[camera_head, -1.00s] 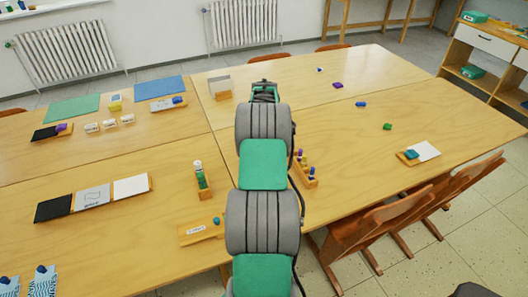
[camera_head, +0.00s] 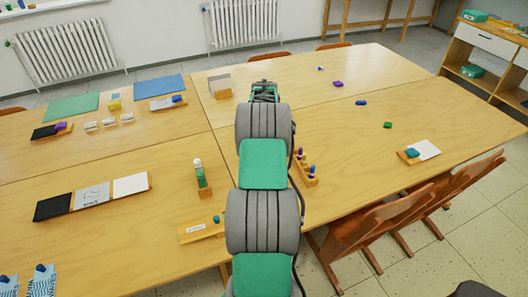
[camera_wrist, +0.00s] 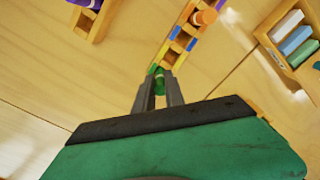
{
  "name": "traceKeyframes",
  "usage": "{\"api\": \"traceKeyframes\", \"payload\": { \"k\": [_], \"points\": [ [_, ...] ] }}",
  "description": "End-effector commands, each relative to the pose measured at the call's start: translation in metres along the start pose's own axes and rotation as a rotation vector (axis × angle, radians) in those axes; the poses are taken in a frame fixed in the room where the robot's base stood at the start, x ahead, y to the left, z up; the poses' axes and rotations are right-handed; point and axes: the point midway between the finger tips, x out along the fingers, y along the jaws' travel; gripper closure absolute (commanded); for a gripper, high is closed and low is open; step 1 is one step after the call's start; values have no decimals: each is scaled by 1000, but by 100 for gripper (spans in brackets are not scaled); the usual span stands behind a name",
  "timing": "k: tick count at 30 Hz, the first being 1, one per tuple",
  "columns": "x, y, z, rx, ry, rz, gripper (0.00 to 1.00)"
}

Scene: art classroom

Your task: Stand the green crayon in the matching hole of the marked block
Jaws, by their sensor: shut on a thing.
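In the wrist view my gripper (camera_wrist: 158,94) is shut on the green crayon (camera_wrist: 159,83), which shows between the fingertips. The marked block (camera_wrist: 168,57) is a narrow wooden strip with coloured patches, running up and right from just beyond the fingertips. An orange crayon (camera_wrist: 204,17) stands in it, and square holes show along it. The crayon's end overlaps the near end of the block in the picture; I cannot tell whether it is in a hole or above it. In the head view my arm hides the fingers and the green crayon.
A second wooden block (camera_wrist: 98,27) with a purple crayon (camera_wrist: 86,3) lies at the wrist view's upper left. A tray (camera_wrist: 275,47) of chalk-like sticks is at upper right. In the head view a crayon block (camera_head: 311,181) is right of my arm; the table's right middle is mostly clear.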

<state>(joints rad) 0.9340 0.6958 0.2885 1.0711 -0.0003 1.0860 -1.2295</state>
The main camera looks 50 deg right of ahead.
Motion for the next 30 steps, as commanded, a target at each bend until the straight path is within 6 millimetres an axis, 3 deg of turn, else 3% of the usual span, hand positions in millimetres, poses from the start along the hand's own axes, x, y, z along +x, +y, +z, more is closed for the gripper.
{"api": "traceKeyframes", "payload": {
  "k": [22, 23, 30],
  "points": [
    [6, 0, 0, 0, 0, 0, 100],
    [6, 0, 0, 0, 0, 0, 84],
    [6, 0, 0, 0, 0, 0, 64]
  ]
}}
